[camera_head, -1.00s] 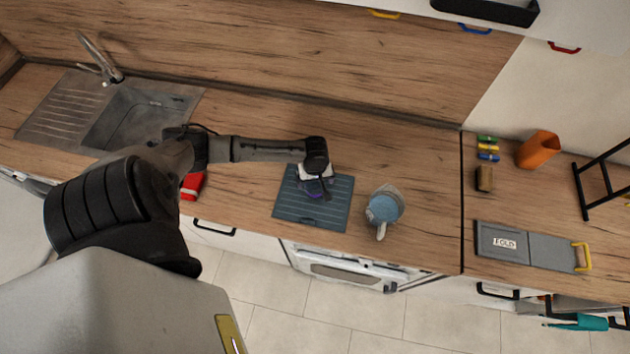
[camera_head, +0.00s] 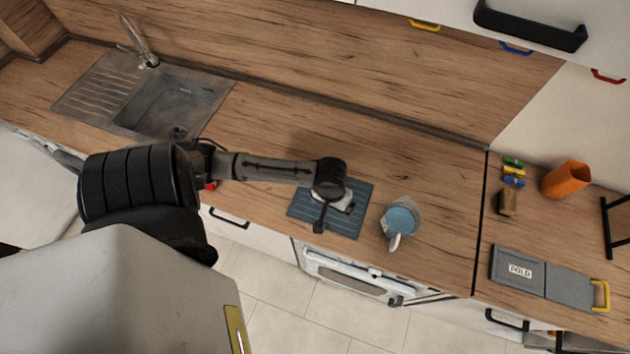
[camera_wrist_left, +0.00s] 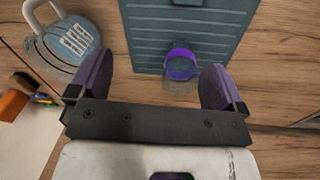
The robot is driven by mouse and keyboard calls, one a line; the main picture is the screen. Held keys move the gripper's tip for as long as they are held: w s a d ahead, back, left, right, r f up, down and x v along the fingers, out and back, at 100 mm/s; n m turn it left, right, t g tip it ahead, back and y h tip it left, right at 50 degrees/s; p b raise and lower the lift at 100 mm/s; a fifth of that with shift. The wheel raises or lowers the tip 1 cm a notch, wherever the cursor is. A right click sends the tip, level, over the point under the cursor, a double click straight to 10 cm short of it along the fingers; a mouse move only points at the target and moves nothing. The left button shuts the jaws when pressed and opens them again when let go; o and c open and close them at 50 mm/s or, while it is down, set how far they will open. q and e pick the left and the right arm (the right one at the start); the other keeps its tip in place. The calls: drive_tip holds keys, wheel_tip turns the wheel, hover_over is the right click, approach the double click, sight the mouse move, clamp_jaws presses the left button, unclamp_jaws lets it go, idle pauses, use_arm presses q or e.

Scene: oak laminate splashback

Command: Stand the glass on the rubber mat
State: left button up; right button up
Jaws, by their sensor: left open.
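The rubber mat (camera_head: 340,226) is a blue-grey ribbed rectangle lying on the wooden counter; it also shows in the left wrist view (camera_wrist_left: 190,20). The glass (camera_wrist_left: 181,67), clear with a purple band, shows in the left wrist view at the mat's edge. I cannot tell whether its base rests fully on the mat. My left gripper (camera_wrist_left: 158,66) is open, with its purple-grey fingers apart on either side of the glass. In the head view the left gripper is over the mat and hides the glass. My right gripper is not in view.
A jug with a blue top (camera_head: 402,217) stands right of the mat, close to the left gripper. The sink (camera_head: 170,105) is at the left. An orange container (camera_head: 566,179), small coloured items (camera_head: 514,172) and a grey board (camera_head: 545,278) are on the right counter.

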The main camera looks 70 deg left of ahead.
use_arm(q)
drive_tip(key=s+d+r+m+t, duration=0.2)
drive_tip(key=s+d+r+m, duration=0.3)
drive_tip(key=s+d+m, duration=0.4)
drive_tip(key=shift+s+d+m+t, duration=0.3)
drive_tip(key=shift+s+d+m, duration=0.1)
drive_tip(key=shift+d+m, duration=0.2)
